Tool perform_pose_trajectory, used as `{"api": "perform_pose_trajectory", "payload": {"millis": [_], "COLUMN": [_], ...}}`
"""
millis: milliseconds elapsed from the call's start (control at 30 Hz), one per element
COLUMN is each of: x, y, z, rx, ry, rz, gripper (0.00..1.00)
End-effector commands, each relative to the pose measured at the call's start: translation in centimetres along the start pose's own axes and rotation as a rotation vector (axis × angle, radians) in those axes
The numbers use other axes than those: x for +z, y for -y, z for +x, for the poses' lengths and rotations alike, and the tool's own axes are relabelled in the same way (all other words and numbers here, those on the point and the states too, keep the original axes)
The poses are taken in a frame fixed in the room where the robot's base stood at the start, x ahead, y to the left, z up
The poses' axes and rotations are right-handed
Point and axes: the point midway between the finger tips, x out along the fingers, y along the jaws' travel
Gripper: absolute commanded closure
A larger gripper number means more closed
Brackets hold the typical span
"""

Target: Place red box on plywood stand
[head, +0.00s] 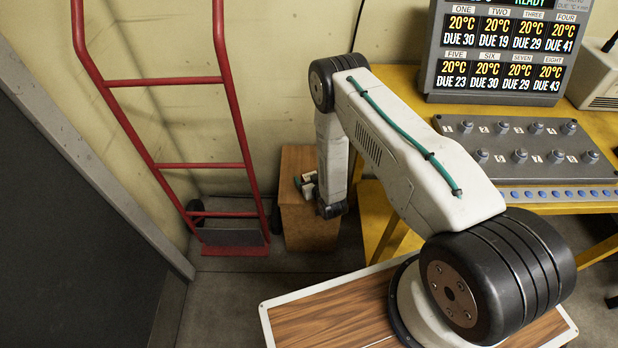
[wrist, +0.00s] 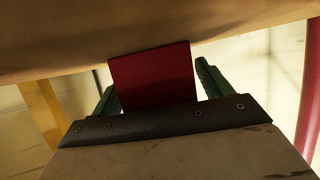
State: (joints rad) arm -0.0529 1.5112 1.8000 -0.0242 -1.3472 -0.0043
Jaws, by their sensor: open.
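The plywood stand (head: 309,228) is a brown block on the floor in the head view, between the red hand truck and the yellow bench. In the wrist view, a tan wooden surface, apparently the stand (wrist: 60,45), fills the top. The red box (wrist: 153,77) shows there against that surface, between the green fingers of my gripper (wrist: 155,90). The fingers are open, one on each side of the box, with a narrow gap visible at the right finger. In the head view, my gripper (head: 302,185) is small at the stand's top; the box is hard to make out there.
A red hand truck (head: 164,166) leans on the wall left of the stand. A yellow bench (head: 392,78) stands to the right, with a display (head: 507,50) and a knob panel (head: 520,150). A dark panel with a grey frame (head: 60,220) is at far left.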

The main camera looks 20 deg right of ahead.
Motion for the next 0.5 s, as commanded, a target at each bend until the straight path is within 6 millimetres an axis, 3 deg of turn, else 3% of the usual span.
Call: {"api": "perform_pose_trajectory", "payload": {"millis": [167, 500], "x": [-0.2, -0.2], "y": [0.0, 0.0], "z": [-0.7, -7.6], "rx": [0.0, 0.0], "ry": [0.001, 0.004], "rz": [0.0, 0.0], "gripper": [0.22, 0.22]}}
